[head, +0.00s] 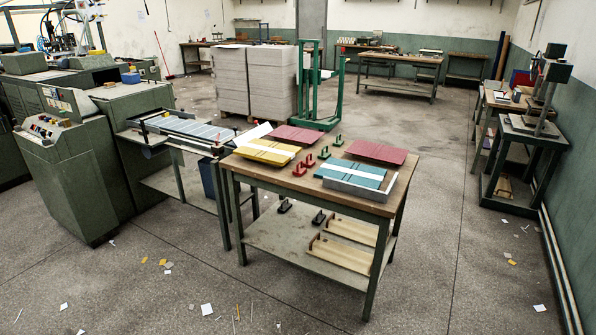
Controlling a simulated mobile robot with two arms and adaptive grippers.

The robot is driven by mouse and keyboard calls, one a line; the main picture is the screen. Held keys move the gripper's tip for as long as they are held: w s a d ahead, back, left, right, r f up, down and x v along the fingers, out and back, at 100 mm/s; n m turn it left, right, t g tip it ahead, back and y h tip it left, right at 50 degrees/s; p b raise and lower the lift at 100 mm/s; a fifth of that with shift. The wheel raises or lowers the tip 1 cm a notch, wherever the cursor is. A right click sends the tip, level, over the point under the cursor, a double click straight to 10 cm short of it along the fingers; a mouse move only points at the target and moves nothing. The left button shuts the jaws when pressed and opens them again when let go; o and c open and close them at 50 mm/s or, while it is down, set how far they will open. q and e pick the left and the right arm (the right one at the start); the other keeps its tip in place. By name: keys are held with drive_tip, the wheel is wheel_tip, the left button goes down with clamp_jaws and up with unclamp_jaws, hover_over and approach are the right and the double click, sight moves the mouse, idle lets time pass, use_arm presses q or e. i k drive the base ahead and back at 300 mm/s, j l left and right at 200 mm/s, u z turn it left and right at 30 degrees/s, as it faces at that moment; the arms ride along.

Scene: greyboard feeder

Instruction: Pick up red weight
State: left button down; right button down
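Two small red weights with upright handles stand on the wooden worktable (232,163). One red weight (299,169) is nearer the front, and the other red weight (310,160) is just behind it to the right. They sit between the yellow board stack and the blue board stack. Neither of my grippers shows in the head view.
Green weights (324,153) stand behind the red ones. A yellow stack (266,152), blue stack (352,172) and dark red boards (376,152) lie around them. Black weights (319,217) are on the lower shelf. A green machine (70,170) stands left; floor in front is mostly clear.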

sight(299, 171)
drive_tip(key=i+z, duration=0.15)
drive_tip(key=i, duration=1.15)
